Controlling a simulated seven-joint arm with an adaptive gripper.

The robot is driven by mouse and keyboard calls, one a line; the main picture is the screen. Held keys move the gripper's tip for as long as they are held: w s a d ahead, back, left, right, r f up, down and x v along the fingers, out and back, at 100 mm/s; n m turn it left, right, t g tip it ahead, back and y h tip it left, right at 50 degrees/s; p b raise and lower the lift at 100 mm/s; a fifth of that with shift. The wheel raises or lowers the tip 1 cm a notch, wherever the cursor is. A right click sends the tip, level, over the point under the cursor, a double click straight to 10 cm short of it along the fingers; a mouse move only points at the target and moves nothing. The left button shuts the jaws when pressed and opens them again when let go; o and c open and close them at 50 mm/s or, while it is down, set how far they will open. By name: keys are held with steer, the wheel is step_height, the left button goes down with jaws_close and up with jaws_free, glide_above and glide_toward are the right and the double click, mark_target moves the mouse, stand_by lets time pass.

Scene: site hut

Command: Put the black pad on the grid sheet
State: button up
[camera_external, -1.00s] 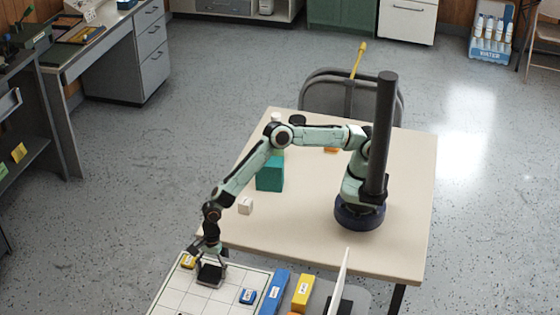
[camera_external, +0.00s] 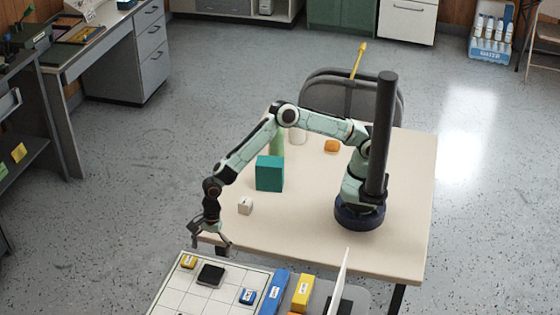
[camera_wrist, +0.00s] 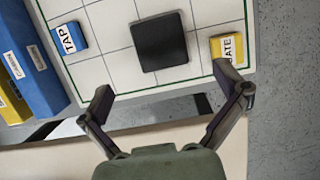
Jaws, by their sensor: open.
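The black pad (camera_external: 211,275) lies flat on the white grid sheet (camera_external: 178,300), between a yellow block and a small blue block. In the wrist view the pad (camera_wrist: 160,41) rests on the sheet (camera_wrist: 112,68), across grid lines near its green border. My gripper (camera_external: 210,243) is open and empty, above the table's near left edge and apart from the pad. In the wrist view my gripper's fingers (camera_wrist: 167,98) are spread wide, with nothing between them.
On the sheet are a yellow block (camera_wrist: 228,47) reading "ATE" and a blue block (camera_wrist: 69,38) reading "TAP". Longer blue (camera_external: 273,292) and yellow (camera_external: 303,292) blocks stand right of it.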

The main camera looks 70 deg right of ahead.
steer(key=shift+v, duration=2.4)
steer(key=shift+d+r, duration=0.1)
steer(key=s+d+r+n+h, duration=0.1)
steer(key=s+d+r+n, duration=0.2)
steer(key=d, duration=0.4)
steer(key=s+d+r+n+h, duration=0.1)
steer(key=d+r+n, duration=0.35)
steer(key=d, duration=0.25)
steer(key=s+d+r+n+h, duration=0.1)
steer(key=s+d+r+n, duration=0.2)
steer(key=d, duration=0.4)
steer(key=s+d+r+n, duration=0.2)
steer(key=s+d+n, duration=0.6)
steer(key=s+d, duration=0.4)
steer(key=s, duration=0.4)
steer(key=shift+s+d+n+y, duration=0.3)
steer(key=shift+n, duration=0.05)
